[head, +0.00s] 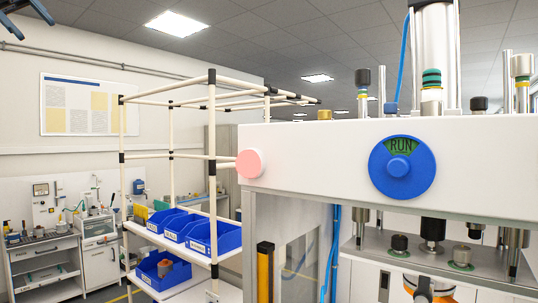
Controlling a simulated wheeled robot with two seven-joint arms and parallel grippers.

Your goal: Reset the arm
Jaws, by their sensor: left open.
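My left gripper (27,18) shows at the top left corner, dark and partly cut off by the frame edge. Its two fingers are apart with nothing between them. It is high up and well away from the press (310,152). My right gripper is not in view. The press has a white front beam with a blue round dial (398,167) that reads RUN on a green field. A pale red round button (250,163) sits at the left end of the beam.
A pipe-frame rack (213,130) with several blue bins (214,238) stands left of the press. Under the beam are metal press parts (432,231) and an orange and black part (428,288), cut off below. A workbench (45,245) stands far left.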

